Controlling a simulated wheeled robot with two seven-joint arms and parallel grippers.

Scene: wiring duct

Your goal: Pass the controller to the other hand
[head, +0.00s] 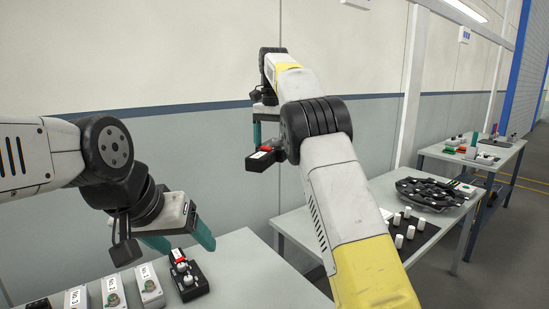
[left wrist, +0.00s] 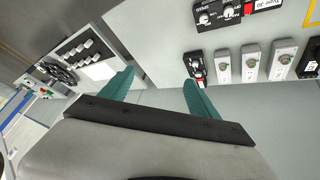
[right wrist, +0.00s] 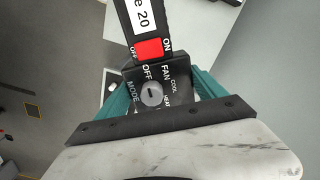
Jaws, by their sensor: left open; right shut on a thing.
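The black controller (head: 262,161), with a red switch, a white label and a grey mode knob, is held in the air by my right gripper (head: 266,138). In the right wrist view the controller (right wrist: 140,38) sits between the teal fingers of the right gripper (right wrist: 160,92), its labelled end pointing away. My left gripper (head: 182,241) is open and empty, low over the near table and to the left of the held controller. In the left wrist view the left gripper (left wrist: 160,88) shows spread teal fingers with nothing between them.
A similar black controller (head: 188,284) with a red switch lies on the near table (head: 245,270), just below my left gripper. Several grey switch boxes (head: 113,292) stand in a row beside it. A second table holds white cylinders (head: 398,241) and a dark tray (head: 435,193).

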